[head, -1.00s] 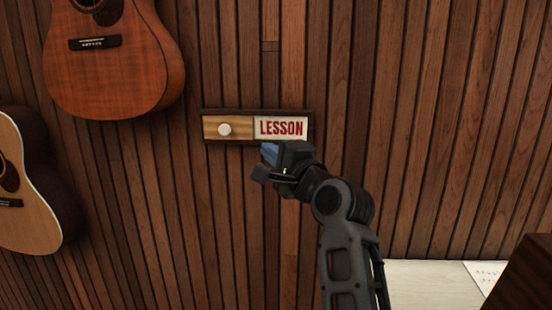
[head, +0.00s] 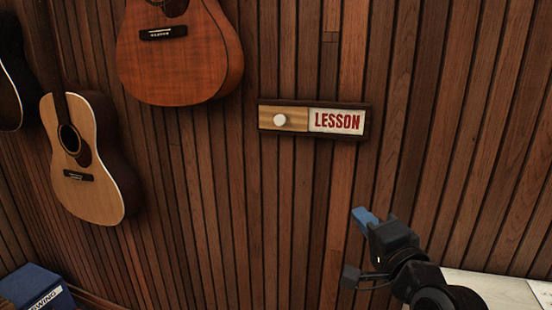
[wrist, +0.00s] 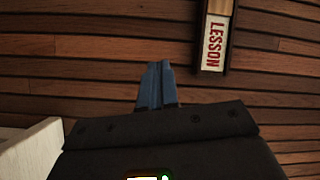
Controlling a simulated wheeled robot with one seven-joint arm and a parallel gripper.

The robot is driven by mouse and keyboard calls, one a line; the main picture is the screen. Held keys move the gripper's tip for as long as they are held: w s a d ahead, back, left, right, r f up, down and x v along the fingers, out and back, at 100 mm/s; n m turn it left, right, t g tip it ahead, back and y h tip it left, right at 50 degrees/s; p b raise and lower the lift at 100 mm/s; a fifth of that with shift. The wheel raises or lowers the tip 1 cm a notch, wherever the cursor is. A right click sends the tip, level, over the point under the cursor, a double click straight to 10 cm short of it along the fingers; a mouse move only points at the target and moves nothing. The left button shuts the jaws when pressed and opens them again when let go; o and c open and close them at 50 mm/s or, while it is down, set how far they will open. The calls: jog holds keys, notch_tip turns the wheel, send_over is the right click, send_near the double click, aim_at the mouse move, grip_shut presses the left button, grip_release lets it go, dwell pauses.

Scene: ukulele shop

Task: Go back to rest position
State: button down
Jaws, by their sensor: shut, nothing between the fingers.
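My gripper (head: 364,217) is at the lower right of the head view, below and to the right of the sign and apart from it. Its blue fingers are together and empty; they also show in the wrist view (wrist: 156,84). The sign (head: 314,119) is a dark framed slider on the wooden wall. Its white knob (head: 281,120) is at the left on a light wood panel, and red "LESSON" lettering shows at the right. The sign also shows at the top right of the wrist view (wrist: 213,45).
A reddish guitar (head: 180,60) and a pale guitar (head: 85,170) hang on the slatted wall at the left. A blue box (head: 35,288) is at the lower left. A pale surface (head: 490,289) lies at the lower right. The wall between is bare.

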jog(key=s+d+f+n+h, duration=0.1)
jog(key=s+d+f+n, duration=0.1)
jog(key=s+f, duration=0.45)
jog(key=s+d+f+n+g+h, duration=0.1)
jog(key=s+d+f+n, duration=0.2)
jog(key=s, duration=0.7)
jog(key=s+d+f+n+h, duration=0.1)
jog(key=s+d+f+n, duration=0.1)
jog(key=s+f, duration=0.45)
jog(key=s+a+r+n+g, duration=0.1)
jog(key=s+r+n, duration=0.1)
jog(key=s, duration=1)
jog(key=s+a+r+n+g, duration=0.1)
jog(key=s+a+r+n, duration=0.1)
jog(key=s, duration=1.1)
jog(key=shift+s+r+n, duration=0.3)
jog(key=shift+r+n, duration=0.05)
jog(key=shift+n, duration=0.55)
